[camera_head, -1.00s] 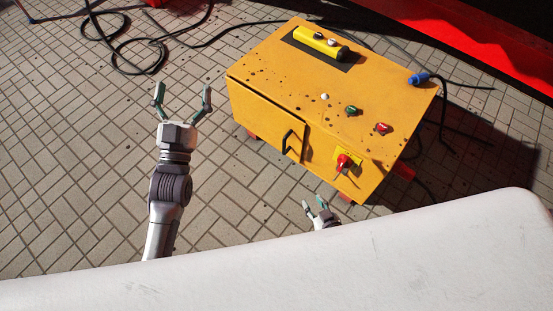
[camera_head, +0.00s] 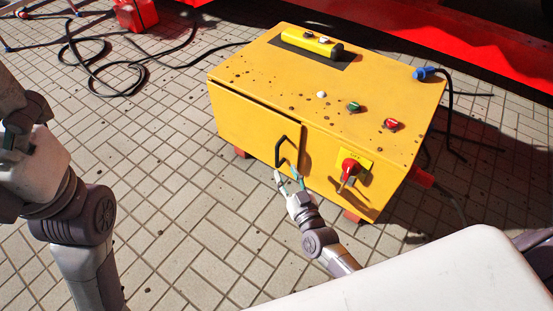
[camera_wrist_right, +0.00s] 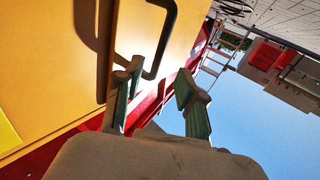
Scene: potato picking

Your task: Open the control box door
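The yellow control box (camera_head: 375,95) stands on the paved floor. Its door (camera_head: 240,125) is on the front left. A dark line runs along the door's top edge; I cannot tell whether it is slightly ajar. The black handle (camera_head: 281,152) is at the door's right side. My right gripper (camera_head: 288,180) is open just below the handle. In the right wrist view, the two fingers (camera_wrist_right: 155,92) are apart and empty, with the handle (camera_wrist_right: 160,45) just beyond them. My left arm rises close at the left; its fingers are out of view.
A red switch (camera_head: 350,165) sits on the front, right of the door. The box top carries a yellow remote (camera_head: 312,42), buttons and a blue plug (camera_head: 424,74). Black cables (camera_head: 105,60) lie behind left. Paving (camera_head: 180,200) left of the box is clear.

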